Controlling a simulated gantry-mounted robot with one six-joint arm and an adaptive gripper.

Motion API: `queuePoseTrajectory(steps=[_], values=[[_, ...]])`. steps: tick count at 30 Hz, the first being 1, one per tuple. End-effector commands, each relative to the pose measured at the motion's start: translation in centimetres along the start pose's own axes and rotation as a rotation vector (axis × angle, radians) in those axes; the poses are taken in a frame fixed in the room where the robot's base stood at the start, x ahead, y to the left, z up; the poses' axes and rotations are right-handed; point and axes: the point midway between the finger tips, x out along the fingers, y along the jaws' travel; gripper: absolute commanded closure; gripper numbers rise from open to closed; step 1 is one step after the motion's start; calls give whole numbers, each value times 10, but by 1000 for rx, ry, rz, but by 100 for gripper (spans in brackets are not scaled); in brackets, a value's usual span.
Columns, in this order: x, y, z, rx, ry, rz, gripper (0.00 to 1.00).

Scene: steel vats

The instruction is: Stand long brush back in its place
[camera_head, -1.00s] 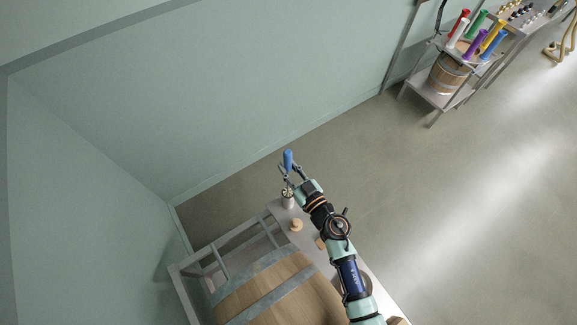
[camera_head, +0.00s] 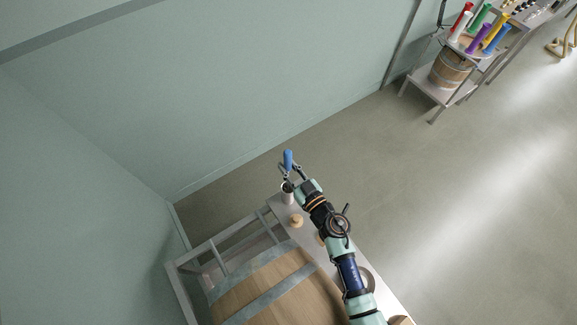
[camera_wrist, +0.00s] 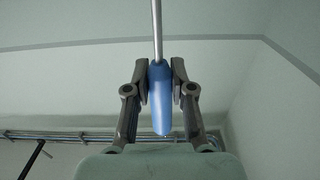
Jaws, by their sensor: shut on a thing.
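The long brush shows as a blue handle (camera_head: 288,159) with a thin metal shaft (camera_wrist: 157,30) in the wrist view. My gripper (camera_head: 287,172) is shut on the blue handle, which also shows between the fingers in the wrist view (camera_wrist: 160,95). The brush's bristle end is not clearly visible. A small light cup-like holder (camera_head: 288,197) stands at the far end of the narrow shelf (camera_head: 281,209), just below my gripper in the head view. I cannot tell whether the shaft is inside it.
A small wooden bung-like piece (camera_head: 296,220) stands on the shelf near the holder. A large wooden barrel (camera_head: 270,290) lies beside the shelf in a metal frame. A rack with coloured tubes (camera_head: 480,35) and a wooden bucket (camera_head: 450,69) stands far at upper right. The floor between is clear.

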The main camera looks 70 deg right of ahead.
Motion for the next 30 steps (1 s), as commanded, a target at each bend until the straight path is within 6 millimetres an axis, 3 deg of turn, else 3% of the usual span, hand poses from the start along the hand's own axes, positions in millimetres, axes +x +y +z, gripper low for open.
queuePoseTrajectory(steps=[3, 4, 9, 20, 23, 30], values=[[0, 0, -1, 0, 1, 0, 100], [0, 0, -1, 0, 1, 0, 75], [0, 0, -1, 0, 1, 0, 48], [-6, 0, 0, 0, -1, 1, 48], [-22, 1, 1, 1, -2, 3, 48], [-82, 1, 1, 2, -2, 5, 48]])
